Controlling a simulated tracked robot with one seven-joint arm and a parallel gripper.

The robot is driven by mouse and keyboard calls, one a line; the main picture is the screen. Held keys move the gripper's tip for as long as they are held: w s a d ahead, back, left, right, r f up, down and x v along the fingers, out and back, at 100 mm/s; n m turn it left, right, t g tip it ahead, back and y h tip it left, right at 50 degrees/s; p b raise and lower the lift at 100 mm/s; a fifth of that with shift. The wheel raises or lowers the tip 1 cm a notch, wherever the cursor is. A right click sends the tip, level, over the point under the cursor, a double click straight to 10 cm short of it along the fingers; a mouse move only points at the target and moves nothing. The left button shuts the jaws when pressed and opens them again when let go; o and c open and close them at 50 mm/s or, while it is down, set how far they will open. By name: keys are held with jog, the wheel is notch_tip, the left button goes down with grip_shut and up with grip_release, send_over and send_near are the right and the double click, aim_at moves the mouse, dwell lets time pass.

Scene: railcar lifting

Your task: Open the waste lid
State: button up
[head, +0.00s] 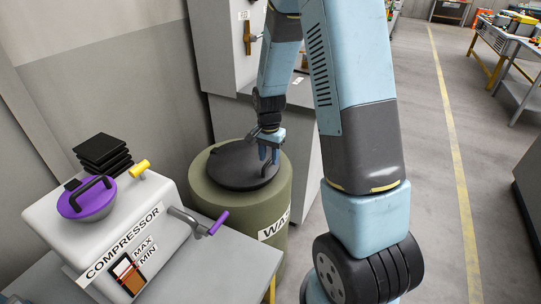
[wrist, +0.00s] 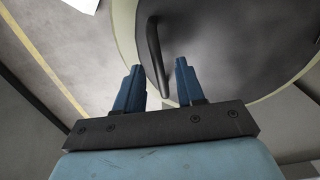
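The waste bin (head: 262,213) is a round olive-green drum with a white "WA..." label, left of centre in the head view. Its dark lid (head: 228,168) lies flat on top and is shut. In the wrist view the lid (wrist: 245,45) fills the upper right, with a black bar handle (wrist: 154,50) standing on it. My gripper (head: 268,155) is over the right part of the lid. In the wrist view my gripper (wrist: 160,78) is open, its two blue fingers apart, with the handle's near end between the fingertips. I cannot tell whether they touch it.
A white compressor (head: 135,235) with a purple cap (head: 88,205) and purple-tipped lever stands on a bench at the left front. A grey cabinet (head: 222,45) stands behind the bin. The floor (head: 435,150) to the right, with a yellow line, is clear.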

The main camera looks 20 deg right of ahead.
jog(key=shift+c, duration=0.3)
grip_shut()
